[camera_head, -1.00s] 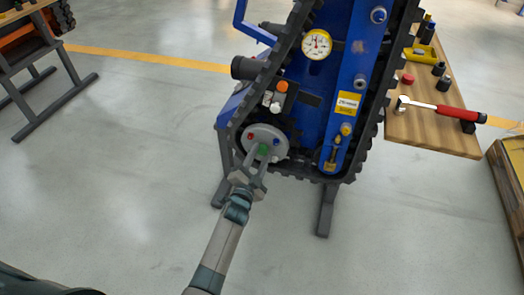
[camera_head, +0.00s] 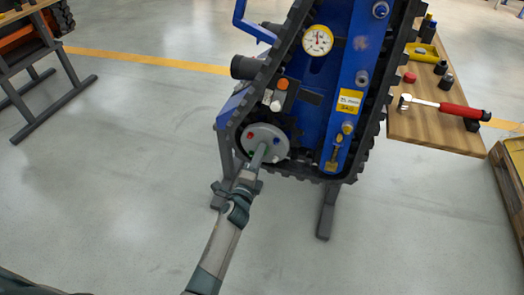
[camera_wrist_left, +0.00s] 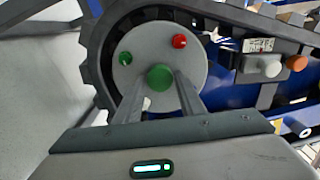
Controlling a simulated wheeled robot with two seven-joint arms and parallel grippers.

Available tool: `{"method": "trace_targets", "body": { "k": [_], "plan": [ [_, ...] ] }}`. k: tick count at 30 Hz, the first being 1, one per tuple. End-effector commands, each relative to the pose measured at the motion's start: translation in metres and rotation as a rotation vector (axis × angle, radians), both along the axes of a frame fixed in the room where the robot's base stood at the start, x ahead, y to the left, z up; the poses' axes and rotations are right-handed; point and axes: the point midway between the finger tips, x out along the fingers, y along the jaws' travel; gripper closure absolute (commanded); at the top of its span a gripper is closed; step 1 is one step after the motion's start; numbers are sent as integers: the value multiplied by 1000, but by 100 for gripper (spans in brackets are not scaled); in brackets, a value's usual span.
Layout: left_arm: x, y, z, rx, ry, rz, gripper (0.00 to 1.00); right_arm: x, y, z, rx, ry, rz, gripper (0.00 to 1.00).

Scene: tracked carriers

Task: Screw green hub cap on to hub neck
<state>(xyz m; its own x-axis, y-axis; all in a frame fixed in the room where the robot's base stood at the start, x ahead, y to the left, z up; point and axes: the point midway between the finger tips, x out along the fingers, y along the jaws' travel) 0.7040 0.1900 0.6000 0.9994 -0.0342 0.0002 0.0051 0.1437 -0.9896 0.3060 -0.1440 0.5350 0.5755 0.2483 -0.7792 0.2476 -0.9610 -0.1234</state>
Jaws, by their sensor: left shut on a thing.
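The round grey hub plate (camera_head: 264,131) sits low on the tracked carrier, with a red knob (camera_head: 250,134) and a blue knob (camera_head: 277,141). The left wrist view shows the plate's face with a red knob (camera_wrist_left: 179,41) and a small green knob (camera_wrist_left: 125,58). The green hub cap (camera_wrist_left: 160,77) is at the plate's centre, between the fingers of my left gripper (camera_head: 261,153), which is shut on it. The hub neck is hidden behind the cap, so I cannot tell how far the cap sits on it. My right gripper is not in view.
The black track (camera_head: 240,113) curves around the hub. An orange knob (camera_wrist_left: 298,62) and a white knob (camera_wrist_left: 271,68) are beside it. A wooden bench (camera_head: 430,132) with a red-handled hammer (camera_head: 440,108) stands right.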

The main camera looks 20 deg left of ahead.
Motion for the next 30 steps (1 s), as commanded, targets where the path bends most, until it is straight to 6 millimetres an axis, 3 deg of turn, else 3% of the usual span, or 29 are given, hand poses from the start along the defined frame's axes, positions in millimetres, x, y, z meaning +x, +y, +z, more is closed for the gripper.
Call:
{"method": "trace_targets", "body": {
  "k": [5,15,24,25,26,30],
  "plan": [
    [0,1,-2,181,-6,0,83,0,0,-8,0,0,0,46],
    [0,0,0,786,-27,-1,83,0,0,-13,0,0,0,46],
    [0,1,-1,839,-28,1,83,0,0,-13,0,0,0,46],
    [0,1,-1,839,-28,1,57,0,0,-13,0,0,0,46],
    [0,1,-1,838,-28,1,50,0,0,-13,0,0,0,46],
    [0,0,0,837,-28,0,50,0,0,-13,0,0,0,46]
  ]
}}
